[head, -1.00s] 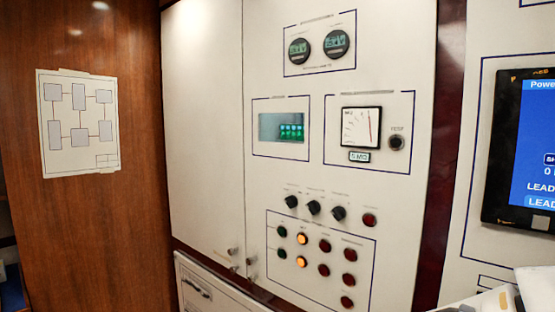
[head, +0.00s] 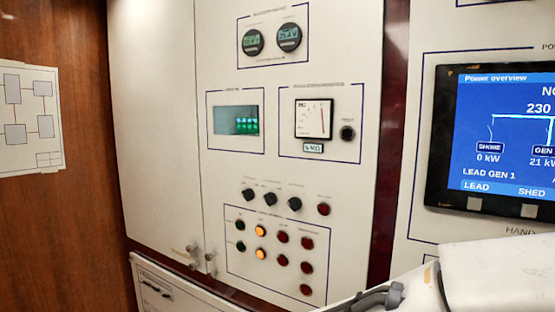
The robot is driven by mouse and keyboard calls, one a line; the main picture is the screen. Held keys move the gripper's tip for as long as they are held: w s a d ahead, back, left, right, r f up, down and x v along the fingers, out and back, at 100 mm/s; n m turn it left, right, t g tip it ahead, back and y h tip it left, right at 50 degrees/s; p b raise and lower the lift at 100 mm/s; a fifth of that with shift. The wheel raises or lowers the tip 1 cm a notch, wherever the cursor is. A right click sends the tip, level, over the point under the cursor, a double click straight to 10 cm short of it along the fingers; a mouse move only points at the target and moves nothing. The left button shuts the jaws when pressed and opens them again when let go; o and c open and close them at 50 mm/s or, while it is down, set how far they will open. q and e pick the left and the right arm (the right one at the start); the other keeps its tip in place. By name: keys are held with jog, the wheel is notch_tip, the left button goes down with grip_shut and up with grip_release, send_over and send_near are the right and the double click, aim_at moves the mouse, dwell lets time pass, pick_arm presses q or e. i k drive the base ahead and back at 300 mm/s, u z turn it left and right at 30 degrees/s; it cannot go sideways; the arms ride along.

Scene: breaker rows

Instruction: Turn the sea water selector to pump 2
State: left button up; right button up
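Three black rotary knobs sit in a row on the white panel in the head view: a left knob (head: 249,195), a middle knob (head: 270,199) and a right knob (head: 295,204). Their labels are too small to read, so I cannot tell which is the sea water selector or where each one points. My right arm comes in at the lower right. Grey parts that look like my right gripper (head: 385,297) show at the bottom edge, below and right of the knobs and apart from them. Its fingertips are not clear. My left gripper is not in view.
A red button (head: 324,209) ends the knob row. Below is a framed block of green, lit amber and red lamps or buttons. Above are an analog meter (head: 313,118), a green display (head: 236,120) and two round gauges. A power overview screen (head: 500,135) stands right.

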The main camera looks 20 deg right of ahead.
aim_at(295, 204)
jog(key=u, duration=1)
jog(key=i, duration=0.8)
jog(key=z, duration=2.15)
